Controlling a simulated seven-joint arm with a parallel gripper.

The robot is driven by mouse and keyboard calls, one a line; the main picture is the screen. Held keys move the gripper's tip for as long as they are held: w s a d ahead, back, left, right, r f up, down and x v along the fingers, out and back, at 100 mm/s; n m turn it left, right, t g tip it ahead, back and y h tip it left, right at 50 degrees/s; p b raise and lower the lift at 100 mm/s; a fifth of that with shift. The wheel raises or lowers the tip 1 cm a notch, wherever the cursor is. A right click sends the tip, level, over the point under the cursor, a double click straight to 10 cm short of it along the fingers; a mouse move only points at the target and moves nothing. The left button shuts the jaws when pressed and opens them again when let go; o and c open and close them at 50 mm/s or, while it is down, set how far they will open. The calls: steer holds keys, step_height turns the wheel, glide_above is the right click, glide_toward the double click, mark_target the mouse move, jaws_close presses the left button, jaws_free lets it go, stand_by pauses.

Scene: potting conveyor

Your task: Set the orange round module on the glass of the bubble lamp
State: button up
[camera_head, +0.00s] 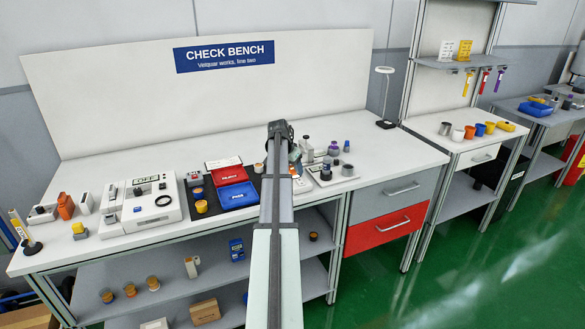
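An orange round module (201,206) sits on the dark mat at the left-middle of the bench, just right of a white instrument. That white instrument (140,216) has a small dark display and a dark-ringed round window (163,201) on top. The window looks like the glass of the bubble lamp, but no label is readable. My gripper (294,150) is above the bench, right of the blue tray, apart from the module and the instrument. My own arm hides most of it, so its fingers and anything between them cannot be made out.
A red tray (225,174) and a blue tray (238,195) lie between the module and my arm. Small grey and purple parts (334,149) stand right of my arm. More amber round pieces (130,289) are on the lower shelf. A ring lamp (385,98) stands at the right.

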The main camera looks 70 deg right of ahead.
steer(key=shift+o, duration=0.7)
steer(key=shift+r, duration=0.2)
steer(key=v, duration=1.2)
